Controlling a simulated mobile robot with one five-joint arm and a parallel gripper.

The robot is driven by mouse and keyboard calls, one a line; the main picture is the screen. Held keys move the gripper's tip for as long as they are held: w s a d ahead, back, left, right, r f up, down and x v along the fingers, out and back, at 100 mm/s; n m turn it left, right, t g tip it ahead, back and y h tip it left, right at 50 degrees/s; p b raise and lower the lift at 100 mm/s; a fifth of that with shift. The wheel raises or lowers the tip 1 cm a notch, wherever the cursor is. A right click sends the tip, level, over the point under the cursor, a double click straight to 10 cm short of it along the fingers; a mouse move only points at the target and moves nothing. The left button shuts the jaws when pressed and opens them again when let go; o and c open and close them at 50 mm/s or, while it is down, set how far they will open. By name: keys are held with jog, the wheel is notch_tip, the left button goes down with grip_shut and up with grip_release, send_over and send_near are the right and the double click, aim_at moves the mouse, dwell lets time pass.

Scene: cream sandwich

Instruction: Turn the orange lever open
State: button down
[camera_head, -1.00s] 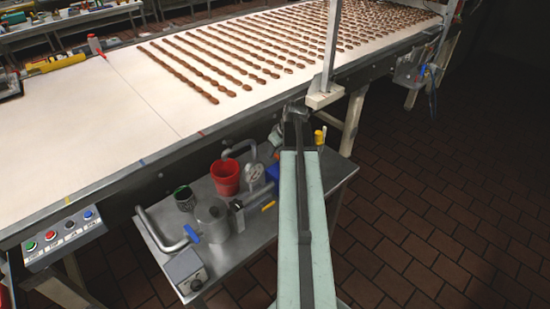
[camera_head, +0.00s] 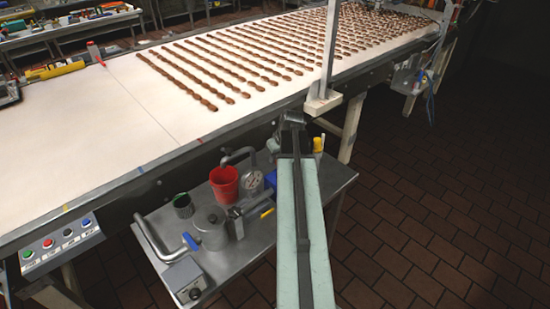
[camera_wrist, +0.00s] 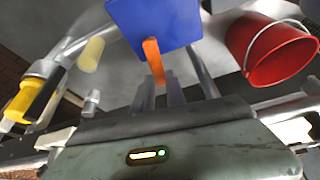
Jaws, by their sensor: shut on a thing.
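The orange lever (camera_wrist: 154,60) shows in the wrist view as a short flat bar in front of a blue panel (camera_wrist: 155,22). Its lower end lies between the two fingers of my gripper (camera_wrist: 160,92), which is shut on it. In the head view my arm reaches toward the metal side table below the conveyor. The lever and my fingertips cannot be made out there.
A red bucket (camera_head: 224,184) stands on the metal side table (camera_head: 255,262), beside a grey pot (camera_head: 211,226) and pipes. The conveyor (camera_head: 95,125) with rows of chocolate pieces runs above. A post (camera_head: 327,60) rises at its edge. The tiled floor at right is clear.

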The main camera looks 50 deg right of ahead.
jog(key=m, duration=0.2)
jog(key=s+d+m+g+h, duration=0.1)
jog(key=m, duration=0.1)
jog(key=d+m+h, duration=0.1)
jog(key=m, duration=0.2)
jog(key=shift+s+g, duration=0.15)
jog(key=shift+g, duration=0.15)
jog(key=shift+s+d+m+g+h, duration=0.2)
jog(key=shift+s+m+g, duration=0.2)
jog(key=shift+m, duration=0.75)
jog(key=shift+s+d+m+g+h, duration=0.2)
jog(key=shift+s+m+g, duration=0.2)
jog(key=shift+m, duration=0.8)
jog(key=shift+s+d+m+g+h, duration=0.15)
jog(key=shift+s+m+g, duration=0.25)
jog(key=shift+m, duration=0.75)
jog(key=c, duration=1.4)
grip_release()
jog(key=shift+o, duration=0.2)
